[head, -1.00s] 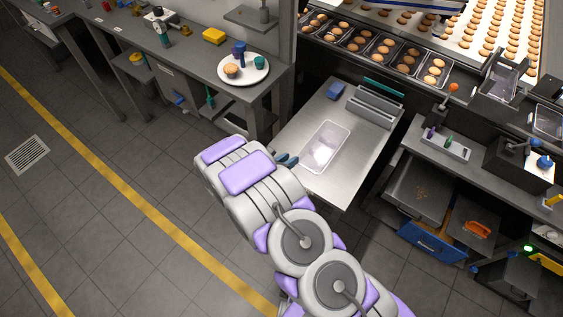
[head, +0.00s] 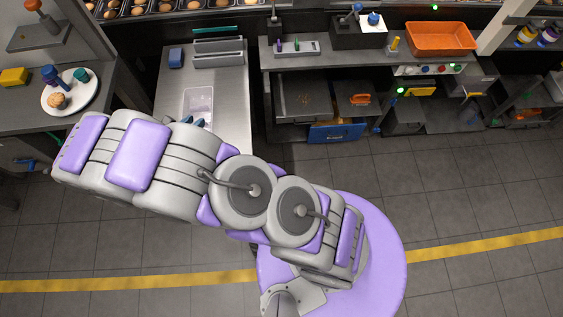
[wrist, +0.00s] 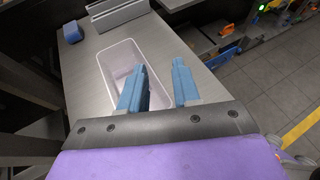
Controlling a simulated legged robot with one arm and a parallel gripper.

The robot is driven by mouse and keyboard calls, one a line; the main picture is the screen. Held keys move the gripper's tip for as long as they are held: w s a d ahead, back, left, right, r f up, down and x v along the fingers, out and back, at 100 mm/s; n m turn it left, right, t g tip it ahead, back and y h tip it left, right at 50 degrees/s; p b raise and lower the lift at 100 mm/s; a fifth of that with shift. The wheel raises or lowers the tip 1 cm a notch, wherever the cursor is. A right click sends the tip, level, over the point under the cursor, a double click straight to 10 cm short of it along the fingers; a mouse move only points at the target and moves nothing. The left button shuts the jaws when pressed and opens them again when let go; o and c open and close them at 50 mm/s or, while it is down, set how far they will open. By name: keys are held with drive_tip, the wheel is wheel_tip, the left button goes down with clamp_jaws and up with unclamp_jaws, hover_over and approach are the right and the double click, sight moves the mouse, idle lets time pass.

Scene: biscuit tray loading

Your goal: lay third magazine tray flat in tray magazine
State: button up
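A clear, shallow plastic tray (head: 198,91) lies flat on the steel table, partly hidden by my arm in the head view. It also shows in the wrist view (wrist: 104,69). My gripper (wrist: 160,66) is open and empty, its two blue fingers apart near the tray's right long rim. The left finger overlaps the tray's inside and the right finger is over the table beyond the rim. I cannot tell their height above it. In the head view the fingertips (head: 193,122) show just past my arm. I cannot identify the tray magazine for sure in the current frames.
A grey slotted holder (head: 218,53) and a small blue block (head: 176,58) stand at the table's back. A white plate (head: 69,92) with a muffin is on the left bench. A shelf unit (head: 365,61) with drawers stands to the right. Floor is free at lower right.

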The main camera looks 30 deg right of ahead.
drive_tip(key=s+d+r+m+g, duration=0.5)
drive_tip(key=s+d+r+m, duration=0.25)
drive_tip(key=d, duration=0.35)
drive_tip(key=s+d+r+m+g, duration=0.5)
drive_tip(key=s+d+r+m, duration=0.25)
drive_tip(key=d, duration=0.25)
drive_tip(key=s+a+r+m+y, duration=0.1)
drive_tip(key=s+r+m+y, duration=0.2)
drive_tip(key=s+m, duration=0.3)
drive_tip(key=s+a+r+m+g+y, duration=0.1)
drive_tip(key=s+r+m+y, duration=0.2)
drive_tip(key=s, duration=1)
drive_tip(key=m+y, duration=0.3)
drive_tip(key=shift+a+r+m, duration=0.15)
drive_tip(key=shift+a+m, duration=0.05)
drive_tip(key=shift+m, duration=0.1)
drive_tip(key=shift+s+a+r, duration=0.1)
drive_tip(key=shift+a, duration=0.15)
drive_tip(key=shift+c, duration=1.3)
